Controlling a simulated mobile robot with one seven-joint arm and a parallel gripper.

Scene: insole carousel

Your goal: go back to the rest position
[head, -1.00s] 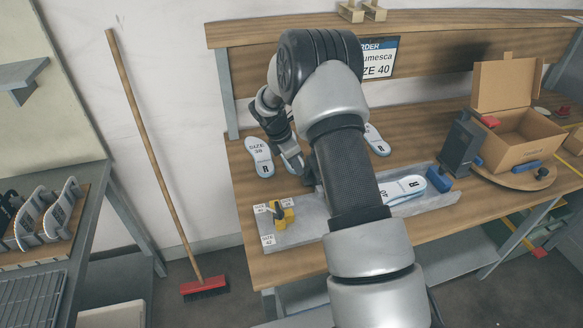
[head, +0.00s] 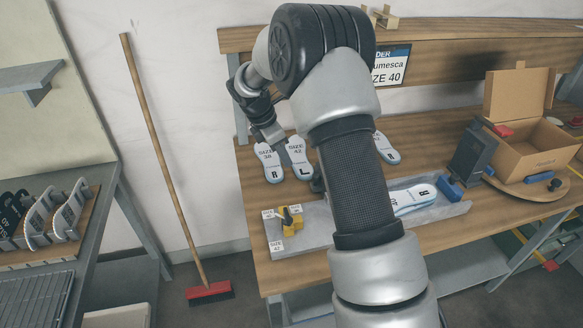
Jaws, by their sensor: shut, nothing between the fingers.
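My gripper (head: 279,140) is at the upper left of the wooden workbench, above the insoles at its back, with its fingers pointing down. Its fingers look shut and empty, and it appears to hang above the bench top. An insole marked size 38 (head: 270,163) and one marked size 42 (head: 299,160) lie just under it. Another insole (head: 386,150) lies to the right, partly hidden by my arm. An insole marked R (head: 413,197) lies on the grey tray (head: 452,210). My forearm hides the middle of the tray.
A yellow fixture (head: 291,218) stands on the tray's left end. An open cardboard box (head: 532,148) stands on the round wooden turntable (head: 530,191) at right, beside a dark grey block (head: 474,147). A broom (head: 165,165) leans on the wall. A rack of insoles (head: 50,215) is at left.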

